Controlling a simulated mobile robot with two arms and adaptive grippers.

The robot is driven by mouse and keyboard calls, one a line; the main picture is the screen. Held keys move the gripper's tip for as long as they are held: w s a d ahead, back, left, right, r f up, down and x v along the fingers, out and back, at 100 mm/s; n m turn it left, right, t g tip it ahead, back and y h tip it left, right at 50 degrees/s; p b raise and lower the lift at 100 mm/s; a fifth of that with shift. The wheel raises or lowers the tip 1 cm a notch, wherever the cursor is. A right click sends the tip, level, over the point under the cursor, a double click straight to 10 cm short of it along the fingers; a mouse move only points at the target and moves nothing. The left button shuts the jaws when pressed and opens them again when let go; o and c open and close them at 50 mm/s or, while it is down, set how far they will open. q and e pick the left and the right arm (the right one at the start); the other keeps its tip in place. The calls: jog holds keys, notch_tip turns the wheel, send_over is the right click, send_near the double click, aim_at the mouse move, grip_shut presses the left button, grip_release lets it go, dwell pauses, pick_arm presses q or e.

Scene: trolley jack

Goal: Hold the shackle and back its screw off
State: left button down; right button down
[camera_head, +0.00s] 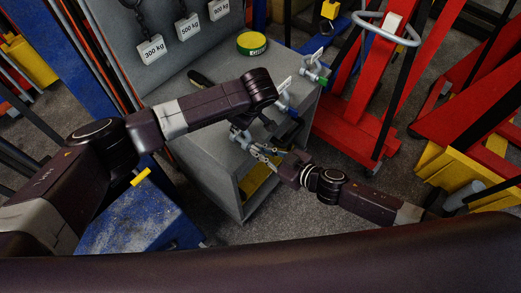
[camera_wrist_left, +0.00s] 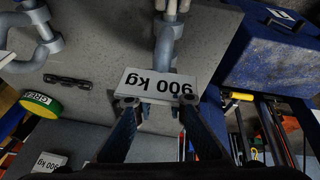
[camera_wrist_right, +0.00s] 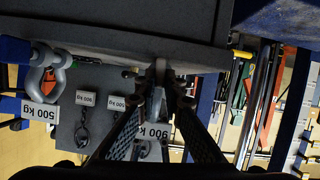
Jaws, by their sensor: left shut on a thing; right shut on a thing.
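The grey shackle (camera_wrist_left: 166,48) with a white 900 kg tag (camera_wrist_left: 155,84) is at the near edge of the bench. It also shows in the head view (camera_head: 238,136), partly hidden by my left arm. My left gripper (camera_wrist_left: 159,103) is shut on the shackle, and the tag covers much of the grip. My right gripper (camera_wrist_right: 161,82) is shut on the end of the screw (camera_wrist_right: 160,66), which shows pale between its fingertips. In the head view my right gripper (camera_head: 264,153) reaches in from the right, low beside the shackle. The screw's thread is hidden.
A second shackle with a tag (camera_head: 314,70) stands at the bench's right corner. A green and yellow tin (camera_head: 252,43) and a dark tool (camera_head: 199,78) lie on the grey bench top (camera_head: 180,105). Red jacks (camera_head: 350,110) crowd the right; a blue block (camera_head: 135,215) stands front left.

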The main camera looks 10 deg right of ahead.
jog(key=n+t, duration=0.1)
jog(key=n, duration=0.2)
jog(key=n+t+h, duration=0.1)
jog(key=n+t, duration=0.1)
jog(key=n, duration=0.1)
jog(key=s+a+n+t+h, duration=0.1)
jog(key=n, duration=0.2)
jog(key=shift+f+t, duration=0.4)
dwell(0.5)
jog(key=c, duration=2)
grip_release()
jog(key=shift+c, duration=0.2)
jog(key=shift+f, duration=0.1)
jog(key=shift+h, duration=0.3)
jog(key=shift+w, duration=0.1)
